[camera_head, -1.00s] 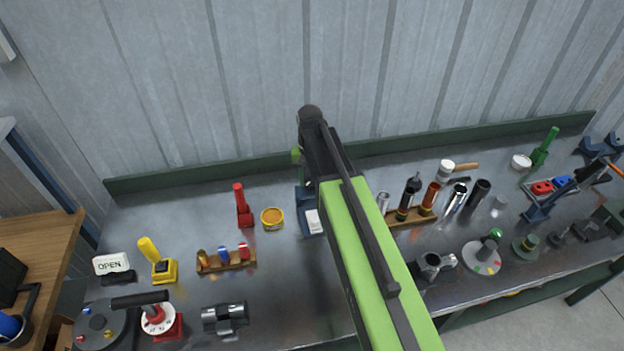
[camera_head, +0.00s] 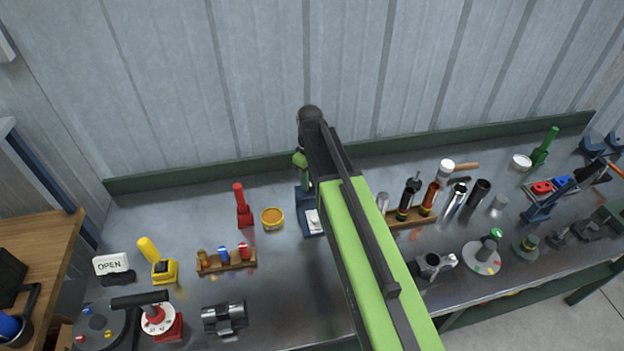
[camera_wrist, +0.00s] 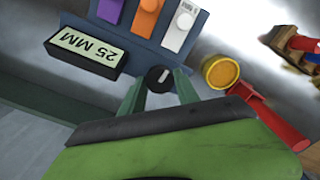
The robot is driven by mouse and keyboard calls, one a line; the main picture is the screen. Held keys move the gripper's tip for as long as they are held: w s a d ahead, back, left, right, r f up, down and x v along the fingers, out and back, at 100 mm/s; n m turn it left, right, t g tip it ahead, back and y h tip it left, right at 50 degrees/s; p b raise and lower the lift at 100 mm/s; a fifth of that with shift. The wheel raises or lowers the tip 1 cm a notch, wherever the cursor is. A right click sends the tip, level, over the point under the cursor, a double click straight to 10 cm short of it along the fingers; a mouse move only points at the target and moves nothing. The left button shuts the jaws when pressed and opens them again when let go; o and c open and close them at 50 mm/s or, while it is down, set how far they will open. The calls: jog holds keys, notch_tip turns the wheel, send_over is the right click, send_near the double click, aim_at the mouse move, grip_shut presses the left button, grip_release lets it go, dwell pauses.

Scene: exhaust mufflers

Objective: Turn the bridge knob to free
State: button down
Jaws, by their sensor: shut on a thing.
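A blue device (camera_wrist: 199,37) fills the top of the wrist view, with purple, orange and white sliders and a "25 MM" display (camera_wrist: 85,54). A small round black knob (camera_wrist: 153,80) with a white pointer mark sits at its near edge. My gripper (camera_wrist: 159,82) is shut on this knob, one finger on each side. The knob's markings cannot be read. In the head view, the blue device (camera_head: 307,226) is partly hidden behind my arm, and my gripper (camera_head: 300,161) shows only as a green piece above it; the knob is hidden there.
A yellow tin (camera_head: 272,219) and a red lever (camera_head: 243,207) stand left of the device. A wooden rack (camera_head: 227,262) with small cylinders lies nearer. A rack of tubes (camera_head: 410,218) stands to the right. The bench's back ledge (camera_head: 200,174) runs behind.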

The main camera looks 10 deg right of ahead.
aim_at(310, 182)
jog(key=shift+s+n, duration=0.1)
jog(key=shift+n, duration=0.5)
jog(key=c, duration=0.9)
grip_release()
notch_tip(310, 182, up, 18)
jog(key=p, duration=1.7)
jog(key=shift+f, duration=0.25)
